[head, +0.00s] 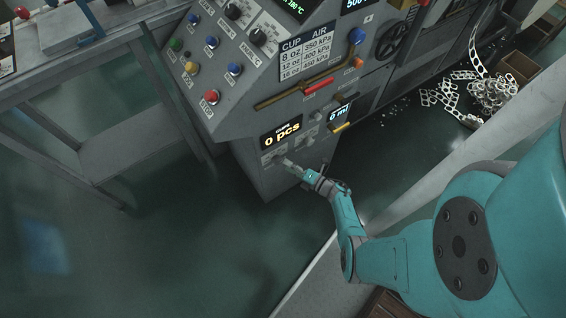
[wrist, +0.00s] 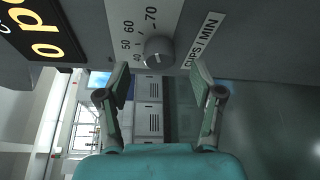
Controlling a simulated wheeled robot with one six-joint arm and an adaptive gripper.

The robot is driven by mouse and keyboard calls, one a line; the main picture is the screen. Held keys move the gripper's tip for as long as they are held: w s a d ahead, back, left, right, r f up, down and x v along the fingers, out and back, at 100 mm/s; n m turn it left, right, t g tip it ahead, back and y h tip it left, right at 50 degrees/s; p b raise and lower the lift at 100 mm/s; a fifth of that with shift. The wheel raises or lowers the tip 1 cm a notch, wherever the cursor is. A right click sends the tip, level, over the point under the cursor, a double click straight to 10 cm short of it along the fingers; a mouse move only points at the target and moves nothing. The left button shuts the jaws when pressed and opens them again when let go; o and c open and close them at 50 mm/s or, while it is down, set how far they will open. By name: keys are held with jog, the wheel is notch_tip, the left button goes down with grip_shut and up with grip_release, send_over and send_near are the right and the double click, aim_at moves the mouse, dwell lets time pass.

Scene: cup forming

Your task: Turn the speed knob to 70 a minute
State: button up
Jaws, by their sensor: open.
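The speed knob (wrist: 158,52) is a small round grey knob on a white dial plate (wrist: 122,14) in the wrist view. The plate carries the numbers 40, 50, 60 and 70, with a "CUPS / MIN" label (wrist: 203,40) beside it. The knob's pointer is too small to read surely. My gripper (wrist: 157,82) is open, its two fingers apart on either side of the knob in the picture. I cannot tell whether either finger touches it. In the head view my gripper (head: 289,166) is at the lower panel, where it hides the knob.
A display reading "0 pcs" (head: 282,136) is just above my gripper; part of it shows in the wrist view (wrist: 45,35). The sloped control panel (head: 222,75) with several coloured buttons is higher up. Scrap strips (head: 490,92) lie at the right. The floor at lower left is clear.

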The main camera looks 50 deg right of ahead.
jog(key=shift+s+d+r, duration=0.1)
jog(key=shift+s+d, duration=0.05)
jog(key=shift+s, duration=1.35)
jog(key=s+a+r+m+h, duration=0.2)
jog(key=s+a+r+m, duration=0.25)
jog(key=a, duration=0.35)
jog(key=s+a+r+m+h, duration=0.1)
jog(key=s+a+r+m, duration=0.3)
jog(key=a+r, duration=0.3)
jog(key=s+a+r+m, duration=0.2)
jog(key=s+r+m, duration=0.2)
jog(key=r, duration=0.4)
jog(key=s+a+r+m+g, duration=0.1)
jog(key=s+a+r+m, duration=0.2)
jog(key=s+r, duration=0.3)
jog(key=s+a+r+m+g+y, duration=0.1)
jog(key=s+a+r+m, duration=0.2)
jog(key=r, duration=0.9)
jog(key=s+m, duration=0.2)
jog(key=s, duration=0.1)
jog(key=shift+r+m, duration=0.25)
jog(key=shift+m, duration=0.1)
